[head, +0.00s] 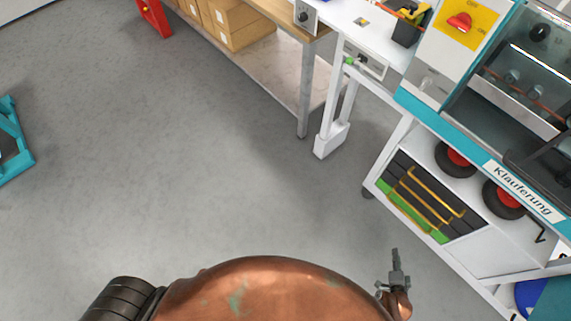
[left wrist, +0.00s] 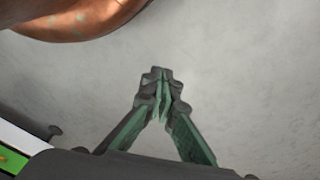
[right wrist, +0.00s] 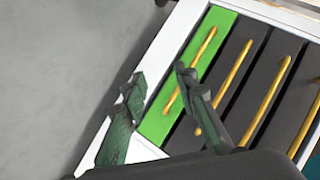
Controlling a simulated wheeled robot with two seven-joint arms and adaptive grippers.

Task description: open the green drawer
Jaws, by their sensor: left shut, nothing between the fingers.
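The green drawer (head: 437,236) is the lowest of several drawers in the white cart at right, the others being dark. It looks flush with them. In the right wrist view the green drawer (right wrist: 222,22) has a long gold handle (right wrist: 203,52). My right gripper (head: 396,252) is apart from the drawers in the head view. In the right wrist view my right gripper (right wrist: 160,77) is open and empty, its fingertips over the drawer's edge and handle in the picture. My left gripper (left wrist: 160,78) is shut and empty above bare floor, outside the head view.
The white cart (head: 500,248) also holds black reels with red centres (head: 505,200) above the drawers. A workbench with a metal leg (head: 306,95) and cardboard boxes (head: 235,22) stand at the back. The grey floor (head: 180,150) in the middle is clear.

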